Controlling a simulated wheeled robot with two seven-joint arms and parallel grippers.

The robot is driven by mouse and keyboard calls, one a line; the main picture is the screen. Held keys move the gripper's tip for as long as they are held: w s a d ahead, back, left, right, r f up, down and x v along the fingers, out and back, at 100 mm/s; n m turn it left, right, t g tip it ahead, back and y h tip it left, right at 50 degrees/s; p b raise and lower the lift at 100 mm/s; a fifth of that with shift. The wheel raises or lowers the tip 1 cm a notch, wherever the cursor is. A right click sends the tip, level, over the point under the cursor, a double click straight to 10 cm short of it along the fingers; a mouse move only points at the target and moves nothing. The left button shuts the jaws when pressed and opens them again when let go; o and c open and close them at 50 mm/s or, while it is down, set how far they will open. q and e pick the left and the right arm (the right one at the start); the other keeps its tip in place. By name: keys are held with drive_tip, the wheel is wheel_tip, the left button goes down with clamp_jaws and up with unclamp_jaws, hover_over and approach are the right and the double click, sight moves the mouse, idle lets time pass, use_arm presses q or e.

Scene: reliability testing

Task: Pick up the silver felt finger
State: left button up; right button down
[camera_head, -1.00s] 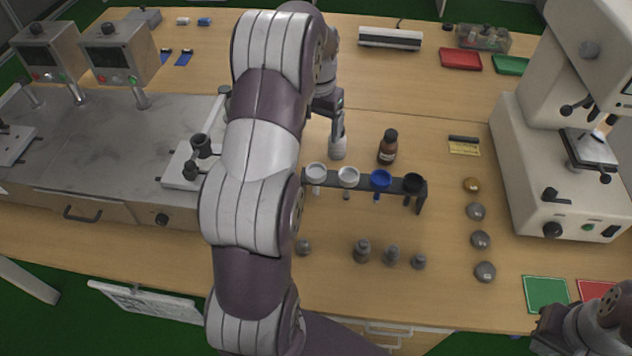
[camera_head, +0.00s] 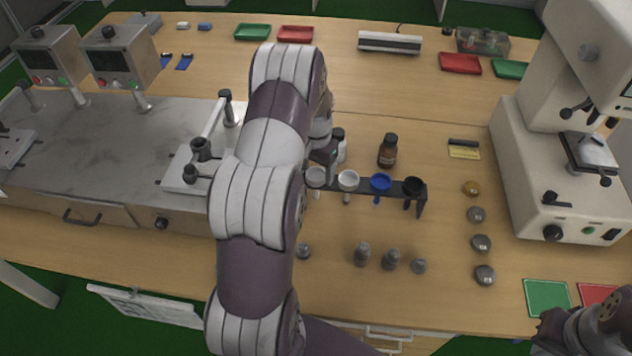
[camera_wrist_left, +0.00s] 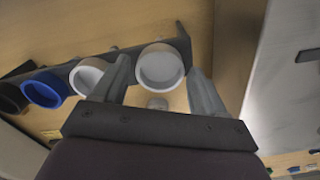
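A dark rack (camera_head: 400,188) holds a row of small cup-topped fingers: two pale ones, a blue one (camera_head: 381,182) and a black one (camera_head: 413,186). The pale one at the left end (camera_head: 315,178) looks silver-grey; the other pale one (camera_head: 348,180) looks whiter. In the left wrist view, the end one (camera_wrist_left: 160,67) lies between the fingertips of my open left gripper (camera_wrist_left: 163,85), with no clear contact. In the head view, my left gripper (camera_head: 326,160) is just above that rack end, partly hidden by my arm. My right gripper (camera_head: 550,335) is at the lower right, its fingers not clear.
A brown bottle (camera_head: 388,151) and a white bottle (camera_head: 341,146) stand behind the rack. Several grey weights (camera_head: 391,259) stand in front, and round metal pieces (camera_head: 481,243) line up at right. A metal tester (camera_head: 120,130) is at left, a white machine (camera_head: 540,150) at right.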

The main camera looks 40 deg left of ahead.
use_arm(q)
drive_tip(key=c, duration=1.1)
wheel_tip(320, 180, up, 18)
drive_tip(key=p, duration=0.5)
drive_tip(key=b, duration=0.4)
hover_over(316, 177)
wheel_tip(316, 177, down, 8)
